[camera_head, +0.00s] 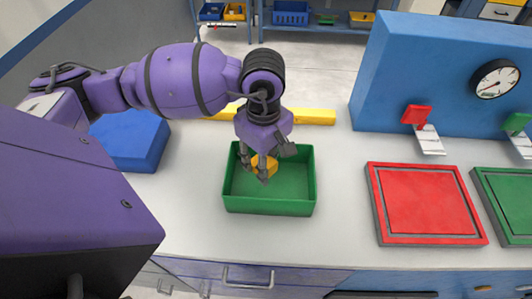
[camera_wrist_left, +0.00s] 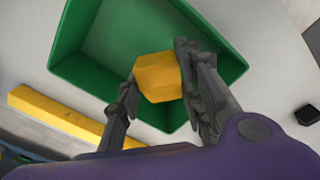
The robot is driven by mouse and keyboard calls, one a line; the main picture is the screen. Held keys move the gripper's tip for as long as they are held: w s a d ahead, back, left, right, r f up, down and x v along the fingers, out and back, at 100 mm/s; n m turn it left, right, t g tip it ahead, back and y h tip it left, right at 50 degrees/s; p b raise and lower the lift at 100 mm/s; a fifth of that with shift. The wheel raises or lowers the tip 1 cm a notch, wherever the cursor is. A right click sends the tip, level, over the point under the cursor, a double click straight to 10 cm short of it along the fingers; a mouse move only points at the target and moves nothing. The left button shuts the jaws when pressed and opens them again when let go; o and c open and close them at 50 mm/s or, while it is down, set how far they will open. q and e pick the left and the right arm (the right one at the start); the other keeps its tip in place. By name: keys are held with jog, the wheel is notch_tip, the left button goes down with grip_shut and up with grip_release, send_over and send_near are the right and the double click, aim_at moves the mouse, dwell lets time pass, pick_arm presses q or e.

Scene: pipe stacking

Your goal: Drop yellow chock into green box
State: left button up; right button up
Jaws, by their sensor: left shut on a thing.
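My left gripper (camera_head: 262,175) is shut on the yellow chock (camera_head: 263,163), with the arm coming in from the left. In the left wrist view the chock (camera_wrist_left: 157,77) sits between the two fingers of the gripper (camera_wrist_left: 160,85). The green box (camera_head: 268,207) stands open on the white bench. It also shows in the left wrist view (camera_wrist_left: 70,70). The gripper and chock are over the box's opening; the chock's exact height above the floor cannot be told. My right gripper is not in view.
A long yellow bar (camera_head: 315,117) lies behind the box. A blue block (camera_head: 131,141) is at left. A red square tray (camera_head: 425,203) and a green one (camera_head: 511,201) lie at right, before a blue panel (camera_head: 440,70) with a gauge. Bench is clear between box and red tray.

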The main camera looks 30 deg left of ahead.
pick_arm(q)
jog(key=shift+f, duration=0.45)
jog(key=o, duration=1.3)
jog(key=shift+c, duration=0.2)
notch_tip(320, 180, up, 12)
jog(key=shift+r, duration=0.1)
jog(key=shift+s, duration=0.1)
